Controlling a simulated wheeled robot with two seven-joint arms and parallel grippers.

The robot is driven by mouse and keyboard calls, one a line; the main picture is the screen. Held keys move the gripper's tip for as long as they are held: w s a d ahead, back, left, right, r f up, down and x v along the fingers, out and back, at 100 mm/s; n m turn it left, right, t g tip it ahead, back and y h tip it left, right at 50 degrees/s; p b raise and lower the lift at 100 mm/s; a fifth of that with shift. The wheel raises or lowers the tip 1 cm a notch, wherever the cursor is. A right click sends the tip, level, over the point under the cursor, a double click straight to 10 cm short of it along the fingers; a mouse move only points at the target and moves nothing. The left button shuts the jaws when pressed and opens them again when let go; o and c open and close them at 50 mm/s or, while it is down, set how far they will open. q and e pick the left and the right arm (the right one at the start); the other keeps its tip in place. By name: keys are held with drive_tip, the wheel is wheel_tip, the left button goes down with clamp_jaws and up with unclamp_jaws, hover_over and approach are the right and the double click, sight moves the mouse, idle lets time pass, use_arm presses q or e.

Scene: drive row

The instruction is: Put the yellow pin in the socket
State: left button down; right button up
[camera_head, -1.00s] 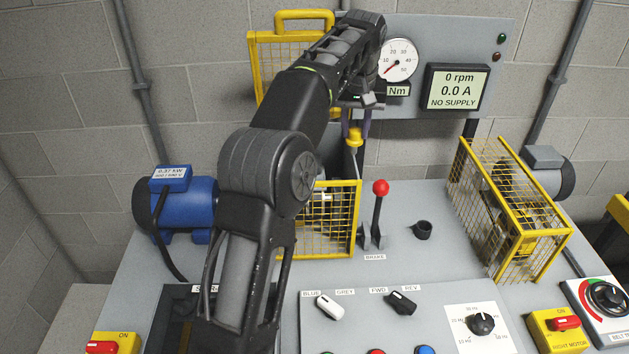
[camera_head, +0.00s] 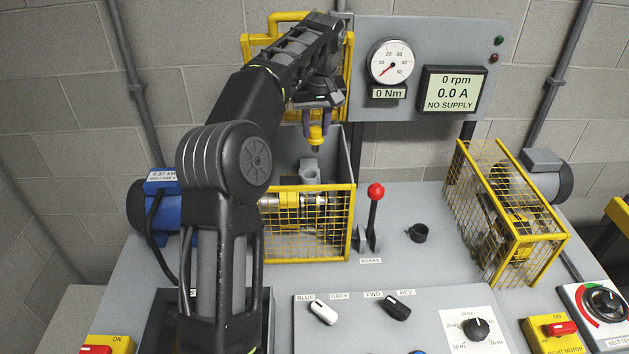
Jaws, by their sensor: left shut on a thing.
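My left gripper (camera_head: 317,117) points down and is shut on the yellow pin (camera_head: 316,134). The pin hangs roughly upright, its short dark tip pointing down, in the air near the back of the caged bay. A short grey upright tube (camera_head: 309,171) shows below the pin, apart from it. A small black cup (camera_head: 418,233) stands open on the bench to the right of the brake lever. I cannot tell for sure which of these is the socket. My right gripper is not in view.
A yellow mesh guard (camera_head: 340,232) fronts the bay, with the shaft and coupling behind it. The red-knobbed brake lever (camera_head: 375,192) stands just right. A blue motor (camera_head: 137,208) is at left, another mesh guard (camera_head: 487,192) at right. The display (camera_head: 452,90) reads NO SUPPLY.

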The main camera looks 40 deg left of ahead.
sight(310, 142)
use_arm(q)
drive_tip(key=shift+s+a+f+n, duration=0.1)
drive_tip(key=shift+s+a+n, duration=0.15)
drive_tip(key=shift+a, duration=0.35)
drive_tip(key=shift+w+f, duration=0.1)
drive_tip(key=shift+w, duration=0.05)
drive_tip(key=shift+a, duration=0.1)
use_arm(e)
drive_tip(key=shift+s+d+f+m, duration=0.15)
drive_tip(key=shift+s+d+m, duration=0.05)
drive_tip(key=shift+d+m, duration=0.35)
use_arm(q)
drive_tip(key=shift+f+p, duration=0.3)
drive_tip(key=shift+f, duration=2.85)
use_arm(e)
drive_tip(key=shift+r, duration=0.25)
use_arm(q)
wheel_tip(310, 142, down, 3)
drive_tip(key=shift+f+p, duration=0.2)
drive_tip(key=shift+p, duration=0.2)
drive_tip(key=shift+f, duration=0.15)
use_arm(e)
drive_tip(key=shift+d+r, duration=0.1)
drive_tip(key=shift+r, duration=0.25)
